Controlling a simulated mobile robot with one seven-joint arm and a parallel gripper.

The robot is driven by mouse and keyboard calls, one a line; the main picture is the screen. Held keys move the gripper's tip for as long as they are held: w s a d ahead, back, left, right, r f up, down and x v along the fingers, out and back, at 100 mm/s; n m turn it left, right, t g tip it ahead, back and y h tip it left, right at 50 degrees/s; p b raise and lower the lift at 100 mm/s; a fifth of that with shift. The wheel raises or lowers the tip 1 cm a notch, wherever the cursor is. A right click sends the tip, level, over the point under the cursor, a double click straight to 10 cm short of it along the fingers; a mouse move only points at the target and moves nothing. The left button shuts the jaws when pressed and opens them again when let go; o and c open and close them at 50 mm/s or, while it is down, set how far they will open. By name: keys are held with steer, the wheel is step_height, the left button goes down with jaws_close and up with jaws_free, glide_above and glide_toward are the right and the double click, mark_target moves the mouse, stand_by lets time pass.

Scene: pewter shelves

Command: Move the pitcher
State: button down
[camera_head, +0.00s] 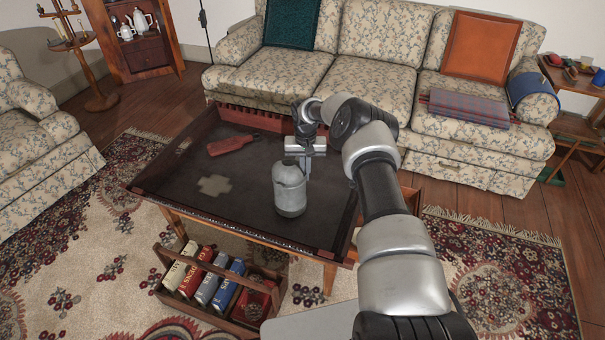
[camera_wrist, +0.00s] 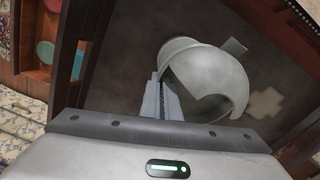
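The grey pitcher (camera_head: 289,191) stands upright on the dark tray-like top of the low table (camera_head: 240,180), near its front right. In the wrist view the pitcher (camera_wrist: 207,75) shows from above, with its round opening and a flat tab sticking out at upper right. My gripper (camera_head: 304,163) points down just behind the pitcher, close to its rim. In the wrist view my fingers (camera_wrist: 160,100) are at the pitcher's lower left side, narrow and close together. Whether they hold its handle or rim is hidden.
A red bottle-like thing (camera_head: 233,144) lies on the table, left of the pitcher. The table has a raised rim. A wooden carrier with books (camera_head: 172,282) stands on the rug in front. A floral sofa (camera_head: 370,70) stands behind. The table's left part is mostly clear.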

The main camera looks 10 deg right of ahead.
steer(key=shift+w+d, duration=0.1)
steer(key=shift+d, duration=0.25)
steer(key=c, duration=2.5)
jaws_free()
steer(key=o, duration=0.6)
steer(key=shift+c, duration=0.2)
steer(key=shift+a, duration=0.1)
step_height(320, 180, up, 17)
steer(key=p, duration=0.3)
steer(key=shift+r, duration=0.2)
